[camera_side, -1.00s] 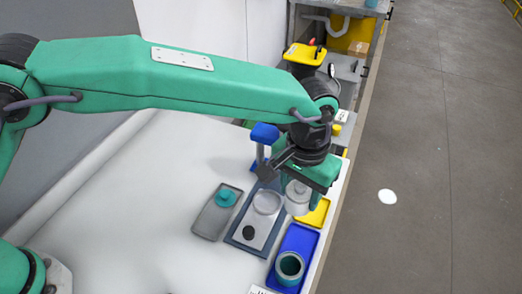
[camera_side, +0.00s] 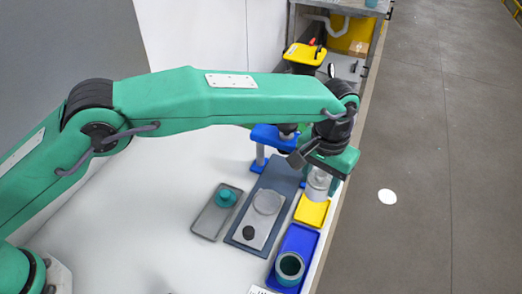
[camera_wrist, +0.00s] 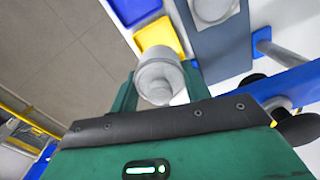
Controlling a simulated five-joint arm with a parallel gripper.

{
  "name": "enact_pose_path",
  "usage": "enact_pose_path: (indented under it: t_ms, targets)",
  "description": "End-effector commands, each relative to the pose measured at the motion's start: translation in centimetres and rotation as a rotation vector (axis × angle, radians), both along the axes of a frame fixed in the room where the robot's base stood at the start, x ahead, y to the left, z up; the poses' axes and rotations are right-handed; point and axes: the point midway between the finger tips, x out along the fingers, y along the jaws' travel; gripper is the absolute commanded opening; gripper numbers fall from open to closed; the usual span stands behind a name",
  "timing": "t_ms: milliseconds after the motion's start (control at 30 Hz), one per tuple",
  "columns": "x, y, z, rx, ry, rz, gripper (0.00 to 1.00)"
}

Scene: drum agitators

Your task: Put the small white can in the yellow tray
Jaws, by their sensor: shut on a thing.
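The small white can (camera_side: 318,183) is between the fingers of my gripper (camera_side: 321,177), which is shut on it. It looks upright, at the back end of the yellow tray (camera_side: 312,212) in the side view. In the wrist view the can (camera_wrist: 160,80) shows end-on between my gripper's fingers (camera_wrist: 160,88), overlapping the near edge of the yellow tray (camera_wrist: 158,36). The visible part of the tray is empty. I cannot tell whether the can touches the tray.
A blue tray (camera_side: 304,240) holding a teal cup (camera_side: 290,267) lies in front of the yellow tray. A dark plate with a clear disc (camera_side: 267,202) and a grey tray with a teal piece (camera_side: 225,197) lie left. A blue-topped stand (camera_side: 264,136) rises behind. The table edge is close on the right.

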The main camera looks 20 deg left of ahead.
Motion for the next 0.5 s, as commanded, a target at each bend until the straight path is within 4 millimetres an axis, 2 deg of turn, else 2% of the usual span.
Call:
enact_pose_path:
  t_ms: [267, 500]
  targets:
    - [0.0, 0.0, -0.9, 0.0, 0.0, 0.0, 0.25]
    - [0.0, 0.0, -2.4, 0.0, 0.001, 0.0, 0.25]
